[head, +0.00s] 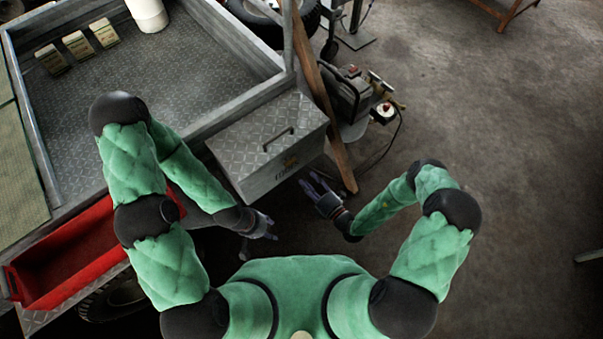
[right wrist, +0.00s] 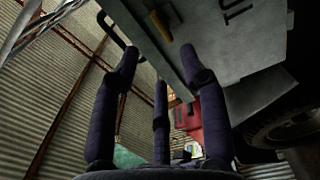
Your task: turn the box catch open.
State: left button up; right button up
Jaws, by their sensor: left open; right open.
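The metal box (head: 265,140) has a diamond-plate lid, a dark handle (head: 278,139) on top and lettering on its front face. A small brassy catch (head: 290,162) is at the front, near the lid edge; it also shows in the right wrist view (right wrist: 160,22), beyond the fingers. My right gripper (head: 309,181) is open and empty, just off the front of the box near its right end. In the right wrist view its fingers (right wrist: 160,66) are spread, apart from the catch. My left gripper (head: 270,226) is open and empty, lower and left, below the box front.
The box sits against a metal trailer bed (head: 175,75) holding small packs and a white cylinder (head: 148,14). A red tray (head: 75,255) is at left. A wooden plank (head: 325,100) leans right of the box, beside a machine (head: 350,92).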

jog(key=v, duration=0.3)
jog(key=shift+a, duration=0.1)
dwell(0.5)
